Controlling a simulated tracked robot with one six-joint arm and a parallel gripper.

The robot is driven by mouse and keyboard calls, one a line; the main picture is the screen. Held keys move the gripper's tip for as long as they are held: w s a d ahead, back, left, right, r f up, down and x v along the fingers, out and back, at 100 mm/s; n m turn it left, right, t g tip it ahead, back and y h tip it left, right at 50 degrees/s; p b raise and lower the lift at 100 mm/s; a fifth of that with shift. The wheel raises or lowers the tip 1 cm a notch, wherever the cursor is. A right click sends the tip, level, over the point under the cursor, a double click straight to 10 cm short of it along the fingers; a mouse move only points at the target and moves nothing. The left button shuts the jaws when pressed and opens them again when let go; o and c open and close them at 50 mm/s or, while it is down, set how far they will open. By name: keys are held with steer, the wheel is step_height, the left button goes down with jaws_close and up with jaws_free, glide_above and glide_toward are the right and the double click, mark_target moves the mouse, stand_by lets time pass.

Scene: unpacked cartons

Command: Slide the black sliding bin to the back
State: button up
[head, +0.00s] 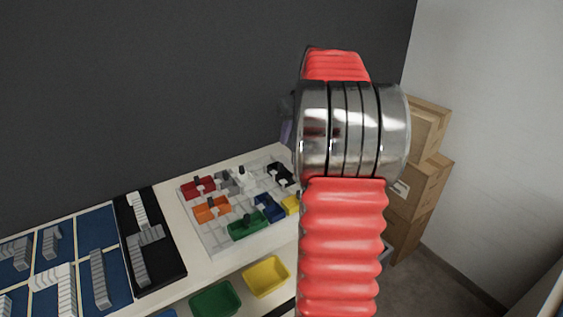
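The black sliding bin (280,173) sits in the far right part of a light grey sliding tray (226,250) on the table. It is small, and the view shows little detail of it. My arm covers the right edge of the tray, just right of the black bin. My gripper is not visible; only red and metal links of my arm show in the head view.
The tray also holds red (198,187), orange (211,209), white (241,180), green (247,228), blue (269,207) and yellow (291,205) bins. Left are a black board (165,272) and blue compartments. Yellow (266,276) and green (215,300) containers sit lower. Cartons (425,180) stand right.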

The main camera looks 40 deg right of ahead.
mark_target(281, 164)
steer(key=shift+a+f+n, duration=0.1)
steer(key=shift+a+n, duration=0.05)
steer(key=shift+n, duration=0.25)
steer(key=shift+f, duration=0.15)
steer(key=x, duration=1.3)
steer(key=shift+w+f, duration=0.1)
steer(key=shift+f, duration=0.15)
steer(key=shift+c, duration=0.3)
jaws_close()
